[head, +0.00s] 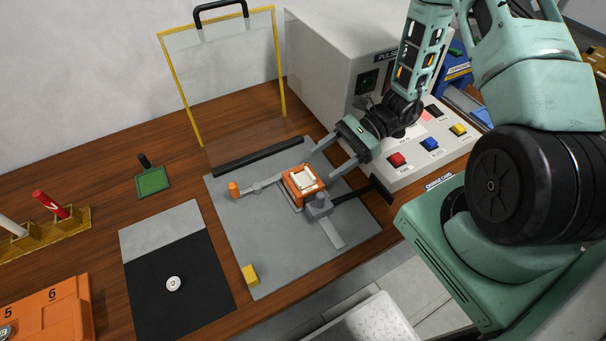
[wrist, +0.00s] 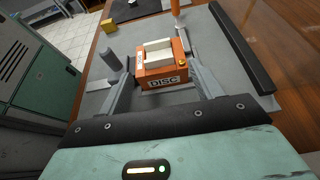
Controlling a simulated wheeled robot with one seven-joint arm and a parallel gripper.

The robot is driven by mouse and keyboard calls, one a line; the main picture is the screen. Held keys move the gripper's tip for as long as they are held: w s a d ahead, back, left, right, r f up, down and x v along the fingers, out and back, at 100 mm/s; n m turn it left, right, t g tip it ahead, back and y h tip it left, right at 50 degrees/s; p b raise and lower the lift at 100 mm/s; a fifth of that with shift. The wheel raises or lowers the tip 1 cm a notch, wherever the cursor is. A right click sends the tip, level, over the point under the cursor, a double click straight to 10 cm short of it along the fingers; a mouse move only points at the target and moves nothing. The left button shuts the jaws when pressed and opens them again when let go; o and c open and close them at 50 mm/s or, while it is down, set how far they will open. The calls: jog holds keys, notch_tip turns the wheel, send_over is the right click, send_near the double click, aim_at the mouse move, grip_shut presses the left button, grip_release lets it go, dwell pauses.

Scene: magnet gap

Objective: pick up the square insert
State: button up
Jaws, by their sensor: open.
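A cream square piece, which looks like the square insert (head: 306,180), sits in an orange block (head: 290,190) on the grey plate. In the wrist view the insert (wrist: 157,53) has raised sides and a lower middle, and the orange block (wrist: 163,76) reads DISC. My gripper (head: 325,163) is open and empty, just to the upper right of the block in the head view. In the wrist view my fingers (wrist: 160,78) stand left and right of the block's near side. I cannot tell how high the fingertips are above the plate.
A grey post (head: 319,207) and an orange post (head: 235,189) stand close to the block. A yellow-framed clear panel (head: 225,80) stands behind. The pulse unit (head: 430,150) with coloured buttons is at right. A round white disc (head: 174,284) lies on a black mat.

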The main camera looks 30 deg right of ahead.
aim_at(311, 173)
jog(key=x, duration=0.2)
jog(key=shift+s+a+p, duration=0.1)
jog(key=shift+a+p, duration=0.25)
jog(key=shift+a, duration=0.05)
jog(key=shift+a+f, duration=0.25)
jog(key=shift+a, duration=0.1)
jog(key=shift+f, duration=0.1)
jog(key=c, duration=1)
jog(key=shift+c, duration=0.2)
